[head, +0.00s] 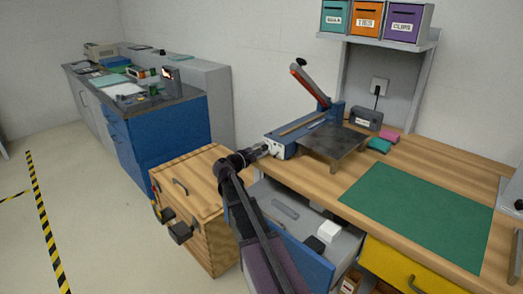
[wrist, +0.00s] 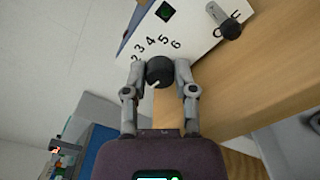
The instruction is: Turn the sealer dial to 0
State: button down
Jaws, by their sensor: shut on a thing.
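The sealer (head: 300,133) is a blue machine with a white front panel and a raised lever, standing at the left end of the wooden bench. In the wrist view its white panel (wrist: 195,45) carries printed numbers, 2 to 6 readable, around the black dial (wrist: 160,70). A short white mark shows on the dial's lower edge in the picture. My gripper (wrist: 160,72) has one finger on each side of the dial and is shut on it. In the head view my gripper (head: 262,150) reaches the panel; the dial is too small to make out there.
An open drawer (head: 325,268) with a white box (head: 328,232) lies below my arm. A wooden cabinet (head: 190,190) stands to the left. A grey plate (head: 335,145) and green mat (head: 420,215) are on the bench. A small lever (wrist: 228,27) is on the panel's right side.

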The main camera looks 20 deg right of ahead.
jog(key=shift+d+n, duration=0.1)
jog(key=shift+n, duration=0.4)
jog(key=shift+c, duration=2.1)
grip_release()
jog(key=v, duration=1.2)
